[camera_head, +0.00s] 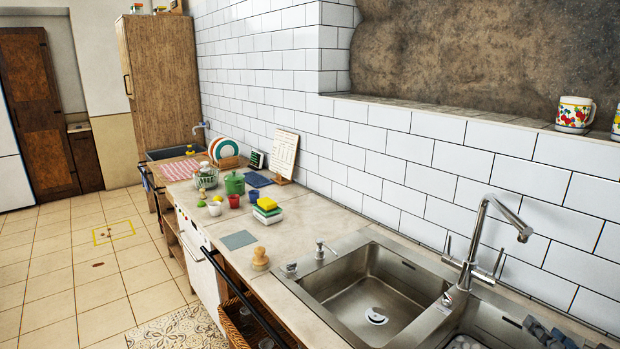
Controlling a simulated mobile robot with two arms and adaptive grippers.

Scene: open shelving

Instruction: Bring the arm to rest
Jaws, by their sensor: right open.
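My right gripper (547,333) shows only in part at the bottom right edge of the head view, as dark grey-blue pieces over the right-hand basin of the sink. It is open, and I see nothing held in it. The rest of the right arm is cut off by the frame's lower edge. My left gripper and left arm are out of view.
A steel sink (340,287) with a tall faucet (472,235) lies close to the gripper. Sponges (266,205), a green pot (234,184), cups and plates (224,147) stand farther left. A flowered mug (575,113) sits on the ledge.

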